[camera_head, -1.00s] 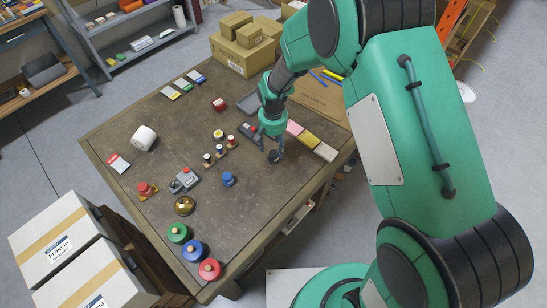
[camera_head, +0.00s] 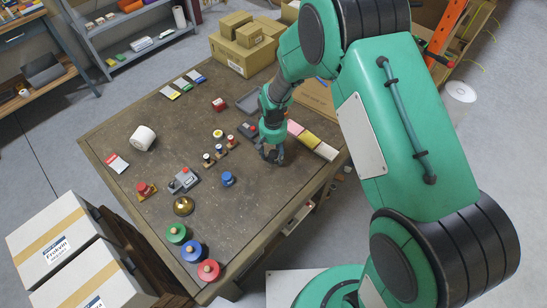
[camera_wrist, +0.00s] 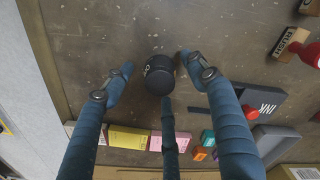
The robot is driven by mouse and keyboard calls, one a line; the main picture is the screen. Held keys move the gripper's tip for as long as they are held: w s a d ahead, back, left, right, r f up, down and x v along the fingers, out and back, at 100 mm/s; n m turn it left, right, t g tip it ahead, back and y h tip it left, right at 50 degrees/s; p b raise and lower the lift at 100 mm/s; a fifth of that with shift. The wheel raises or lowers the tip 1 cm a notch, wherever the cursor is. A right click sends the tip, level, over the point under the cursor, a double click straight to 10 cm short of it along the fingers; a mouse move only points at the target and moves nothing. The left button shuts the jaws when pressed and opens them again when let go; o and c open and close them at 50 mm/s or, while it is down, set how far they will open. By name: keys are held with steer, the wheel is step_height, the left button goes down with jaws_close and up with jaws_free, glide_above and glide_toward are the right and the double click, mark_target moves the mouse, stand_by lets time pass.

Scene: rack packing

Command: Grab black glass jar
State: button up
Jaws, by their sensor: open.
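The black glass jar (camera_wrist: 159,75) stands on the table (camera_head: 215,205) and is seen from above in the wrist view. It has a round dark top and a bit of white lettering on its left side. My gripper (camera_wrist: 156,66) is open, with fingers to the left and right of the jar and a third finger just below it in the picture. I see gaps at the two side fingers; contact with the third is unclear. In the head view my gripper (camera_head: 271,154) is low over the table's right part, and its fingers largely hide the jar.
Pink, yellow and white boxes (camera_head: 312,141) lie in a row along the right edge. A grey ink box (camera_wrist: 250,104) is near the right finger. Spools (camera_head: 218,145), a blue pot (camera_head: 228,179) and a brass bell (camera_head: 184,206) stand left. The front middle is bare.

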steer(key=shift+f, duration=0.85)
steer(key=c, duration=1.3)
steer(key=shift+r, duration=0.2)
steer(key=shift+r, duration=0.6)
step_height(320, 180, up, 2)
steer(key=shift+r+p, duration=0.2)
steer(key=shift+p, duration=0.2)
steer(key=s+d, duration=0.1)
steer(key=s, duration=0.4)
steer(key=s+d+p, duration=0.1)
steer(key=s+d, duration=0.1)
steer(key=s, duration=0.3)
steer(key=s+d+r, duration=0.1)
steer(key=s, duration=0.4)
steer(key=shift+s+d+p, duration=0.2)
steer(key=shift+d+p, duration=0.1)
